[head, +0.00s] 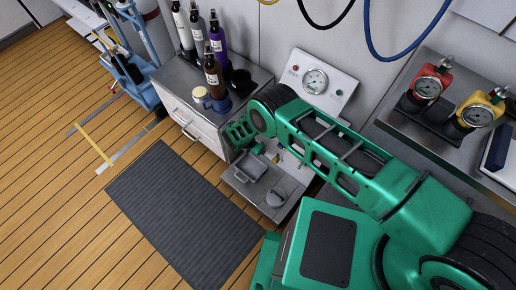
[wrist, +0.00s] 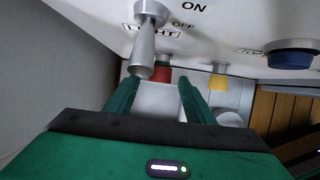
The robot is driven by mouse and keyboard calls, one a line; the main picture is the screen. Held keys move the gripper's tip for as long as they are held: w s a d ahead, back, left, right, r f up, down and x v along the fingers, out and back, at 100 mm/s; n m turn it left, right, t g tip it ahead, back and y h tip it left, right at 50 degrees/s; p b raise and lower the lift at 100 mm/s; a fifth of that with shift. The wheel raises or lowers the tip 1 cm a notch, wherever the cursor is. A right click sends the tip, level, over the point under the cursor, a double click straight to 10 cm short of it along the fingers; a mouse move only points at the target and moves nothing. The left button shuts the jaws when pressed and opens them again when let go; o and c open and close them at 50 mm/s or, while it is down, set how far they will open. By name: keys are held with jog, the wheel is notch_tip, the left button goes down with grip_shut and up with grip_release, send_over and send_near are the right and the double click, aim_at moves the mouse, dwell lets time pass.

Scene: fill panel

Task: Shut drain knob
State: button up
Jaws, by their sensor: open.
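In the wrist view a white panel (wrist: 95,22) faces my gripper (wrist: 158,84). It carries a grey metal toggle (wrist: 144,48) near ON, OFF and LIGHT labels, a red knob (wrist: 162,75), a yellow knob (wrist: 218,77) and a blue knob (wrist: 291,55). I cannot read which knob is marked drain. My two green fingers are apart with nothing held between them. The red knob shows beyond the gap between the fingertips, partly hidden by the toggle. In the head view my gripper (head: 240,132) is low beside the bench, and the knobs are mostly hidden.
A grey cabinet (head: 200,130) with several bottles stands left of my arm. A gauge plate (head: 335,95) is on the wall behind. A grey tray (head: 238,183) with containers lies below my gripper. Red (head: 427,85) and yellow (head: 478,113) gauges stand right. The mat (head: 180,205) is clear.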

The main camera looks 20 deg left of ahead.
jog(key=shift+x, duration=1.1)
